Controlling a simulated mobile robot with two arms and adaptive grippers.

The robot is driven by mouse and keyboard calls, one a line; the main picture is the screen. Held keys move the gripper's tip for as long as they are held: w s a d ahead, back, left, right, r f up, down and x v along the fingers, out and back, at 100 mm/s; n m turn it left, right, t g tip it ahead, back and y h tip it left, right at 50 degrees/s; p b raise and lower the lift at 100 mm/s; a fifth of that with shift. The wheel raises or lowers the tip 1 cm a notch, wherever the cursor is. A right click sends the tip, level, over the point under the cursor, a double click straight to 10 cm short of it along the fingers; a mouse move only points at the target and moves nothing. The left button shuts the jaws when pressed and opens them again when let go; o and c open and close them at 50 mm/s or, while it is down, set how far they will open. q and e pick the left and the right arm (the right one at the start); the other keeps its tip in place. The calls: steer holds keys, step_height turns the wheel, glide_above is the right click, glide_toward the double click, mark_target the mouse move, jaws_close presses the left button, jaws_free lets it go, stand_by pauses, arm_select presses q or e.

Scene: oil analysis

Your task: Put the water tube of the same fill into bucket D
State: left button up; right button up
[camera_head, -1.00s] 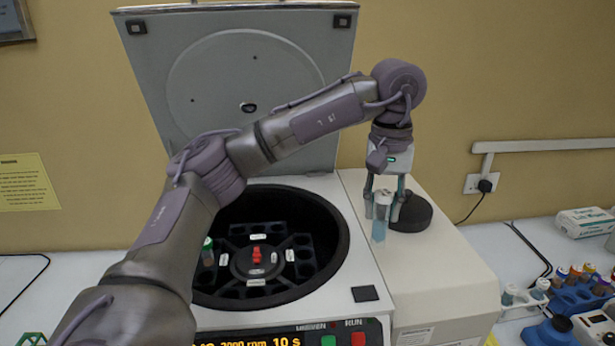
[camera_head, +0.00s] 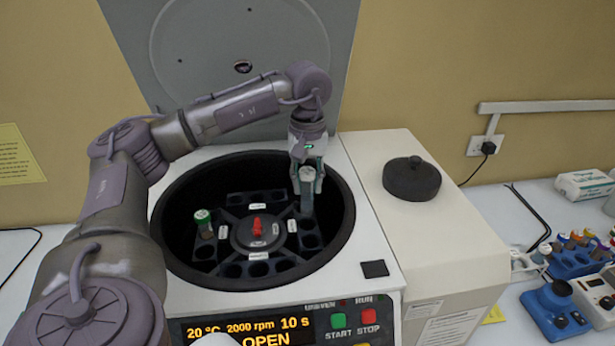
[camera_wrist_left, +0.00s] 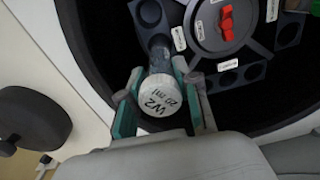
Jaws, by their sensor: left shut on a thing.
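My left gripper (camera_head: 308,180) is shut on a tube (camera_head: 307,192) over the right side of the open centrifuge bowl. In the left wrist view the tube's white cap (camera_wrist_left: 159,104) reads "W2 20 ml". Its lower end points at the bucket block (camera_wrist_left: 151,14) on that side; whether it is in a hole, I cannot tell. The rotor (camera_head: 257,232) has a red centre knob (camera_head: 257,226) and several buckets with small labels, too small to read surely. A green-capped tube (camera_head: 203,221) stands in the left bucket.
The centrifuge lid (camera_head: 245,50) stands open behind the bowl. A black round lid (camera_head: 411,178) lies on the cream housing to the right. Blue racks with several tubes (camera_head: 572,258) stand at the far right. The display (camera_head: 250,330) reads OPEN.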

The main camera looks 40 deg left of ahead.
mark_target(307, 170)
arm_select(q)
step_height(307, 170, down, 4)
steer(key=shift+w+a+b, duration=0.1)
steer(key=shift+b, duration=1.05)
steer(key=shift+f+b, duration=1.6)
steer(key=shift+f, duration=0.7)
steer(key=o, duration=1.1)
steer(key=shift+c, duration=0.2)
steer(key=shift+r, duration=0.2)
step_height(307, 170, up, 12)
steer(key=shift+f, duration=0.15)
